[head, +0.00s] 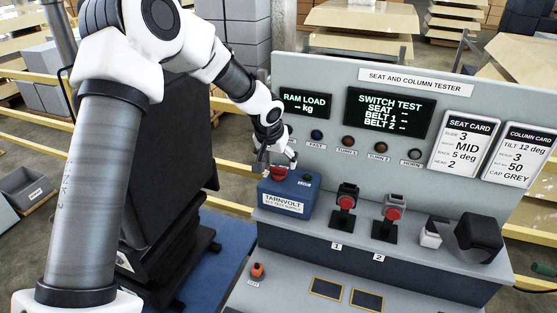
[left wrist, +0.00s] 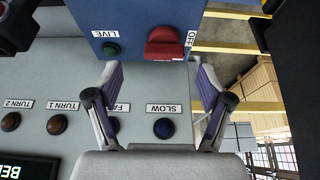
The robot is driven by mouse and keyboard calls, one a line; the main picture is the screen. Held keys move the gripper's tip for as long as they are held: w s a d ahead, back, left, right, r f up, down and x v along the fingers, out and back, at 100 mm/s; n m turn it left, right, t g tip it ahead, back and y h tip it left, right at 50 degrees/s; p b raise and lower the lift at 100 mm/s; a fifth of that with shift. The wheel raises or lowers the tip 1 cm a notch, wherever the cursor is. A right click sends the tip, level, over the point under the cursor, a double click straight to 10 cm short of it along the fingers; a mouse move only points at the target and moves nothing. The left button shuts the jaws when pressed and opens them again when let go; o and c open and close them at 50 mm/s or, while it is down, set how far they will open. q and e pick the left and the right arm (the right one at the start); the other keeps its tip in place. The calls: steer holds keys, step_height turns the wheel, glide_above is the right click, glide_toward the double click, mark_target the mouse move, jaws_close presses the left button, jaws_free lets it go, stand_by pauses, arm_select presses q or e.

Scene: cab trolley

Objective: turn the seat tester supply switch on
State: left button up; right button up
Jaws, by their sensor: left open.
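The supply box is a blue box (head: 286,203) labelled TARNVOLT, at the left end of the tester's ledge. Its red switch knob (head: 279,172) is on top. In the left wrist view the red knob (left wrist: 165,44) sits beside an OFF label, and a dark green lamp (left wrist: 111,49) sits beside a LIVE label. My left gripper (head: 278,157) is just above and behind the knob in the head view. In the left wrist view its two fingers (left wrist: 150,72) are spread, with the knob beyond and between their tips, apparently untouched. My right gripper is not in view.
The tester panel (head: 400,90) rises behind the box, with a row of buttons close to my gripper, including a blue one (head: 316,135). Two red-buttoned buckle stands (head: 346,203) (head: 393,214) are to the right. A black seat (head: 165,150) stands at left.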

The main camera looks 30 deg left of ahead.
mark_target(278, 167)
arm_select(q)
steer(key=w+f, duration=0.1)
steer(key=a+f, duration=0.1)
steer(key=f, duration=0.1)
steer(key=w+f, duration=0.1)
steer(key=shift+w+a+f+p, duration=0.25)
steer(key=shift+w+a+p, duration=0.05)
steer(key=shift+w, duration=0.05)
steer(key=shift+s+d+r, duration=0.3)
steer(key=shift+s+r, duration=0.05)
steer(key=shift+s, duration=0.05)
steer(key=c, duration=0.3)
steer(key=shift+s+d+r, duration=0.1)
steer(key=c, duration=0.6)
steer(key=shift+c, duration=1.3)
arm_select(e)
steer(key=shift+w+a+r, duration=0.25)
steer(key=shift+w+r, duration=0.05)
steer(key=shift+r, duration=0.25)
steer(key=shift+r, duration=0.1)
